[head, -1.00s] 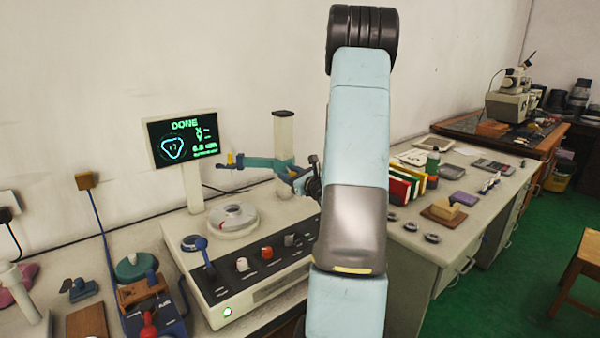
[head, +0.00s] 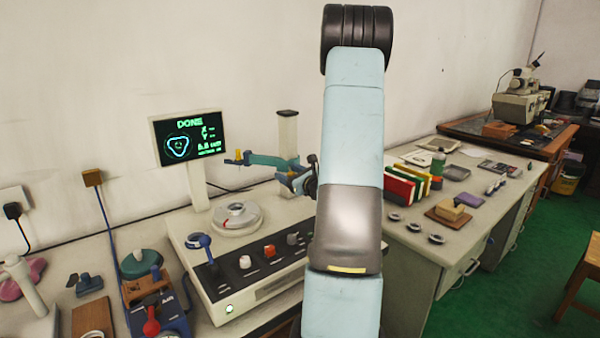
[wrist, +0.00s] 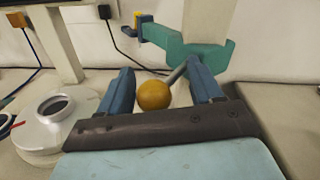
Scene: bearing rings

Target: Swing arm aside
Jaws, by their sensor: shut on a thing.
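The swing arm (head: 270,160) is a teal bar reaching left from a pale column (head: 288,132) on the measuring machine. Its yellow-tipped probe end (head: 240,157) hangs above and near the round spindle table (head: 237,218). In the wrist view the swing arm (wrist: 200,52) crosses the top, with a rod ending in a yellow-orange ball knob (wrist: 154,95). My gripper (wrist: 158,88) has its blue fingers on either side of this knob and is shut on it. In the head view my gripper (head: 300,183) is partly hidden by my own arm. The spindle table also shows in the wrist view (wrist: 40,135).
A screen (head: 188,137) reading DONE stands behind the machine. A blue lever (head: 199,241) and several knobs (head: 268,251) line its front panel. Books (head: 405,185) and small rings (head: 415,228) lie on the bench to the right. A blue fixture (head: 165,305) stands left.

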